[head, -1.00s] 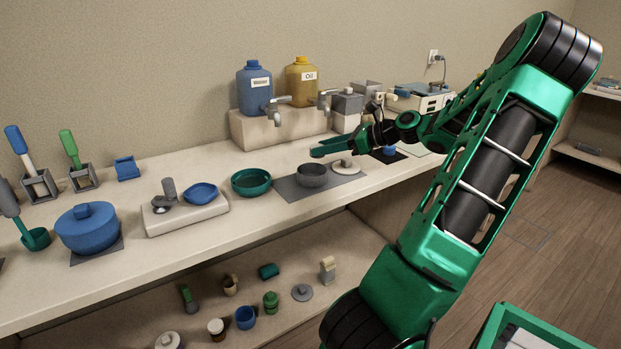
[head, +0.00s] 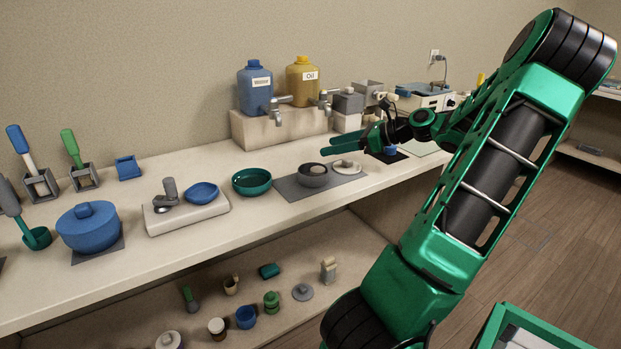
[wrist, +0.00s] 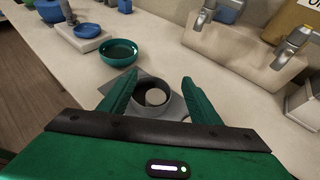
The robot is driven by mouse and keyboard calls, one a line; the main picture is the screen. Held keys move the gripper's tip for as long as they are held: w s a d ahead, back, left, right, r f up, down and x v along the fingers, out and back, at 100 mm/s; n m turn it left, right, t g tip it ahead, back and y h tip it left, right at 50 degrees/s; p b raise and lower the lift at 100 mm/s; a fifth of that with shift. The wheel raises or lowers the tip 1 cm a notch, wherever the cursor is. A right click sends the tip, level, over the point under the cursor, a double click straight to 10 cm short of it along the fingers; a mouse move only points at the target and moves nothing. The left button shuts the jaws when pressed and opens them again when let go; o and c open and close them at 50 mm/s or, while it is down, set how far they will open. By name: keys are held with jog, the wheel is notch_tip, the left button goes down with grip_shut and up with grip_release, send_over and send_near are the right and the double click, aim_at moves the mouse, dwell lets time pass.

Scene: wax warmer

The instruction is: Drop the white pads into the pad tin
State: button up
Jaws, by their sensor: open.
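The grey round pad tin (head: 312,181) stands uncovered on a dark grey mat (head: 288,187). A white pad (head: 314,170) lies inside it. In the wrist view the tin (wrist: 139,104) and the pad (wrist: 156,97) show between and beyond my fingers. A pale round lid with a knob (head: 346,166) lies on the mat to the right of the tin. My gripper (head: 336,151) is open and empty, above and behind the tin and lid in the head view; its two green fingers (wrist: 160,78) are spread apart in the wrist view. I cannot make out other loose white pads.
A green bowl (head: 252,189) stands left of the mat. Behind is a block (head: 278,127) with blue (head: 255,88) and yellow (head: 302,84) jugs and taps. Grey boxes (head: 348,103) and a white device (head: 428,98) stand to the right. The counter's front edge is close to the tin.

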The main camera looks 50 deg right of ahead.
jog(key=v, duration=0.7)
jog(key=shift+s, duration=0.15)
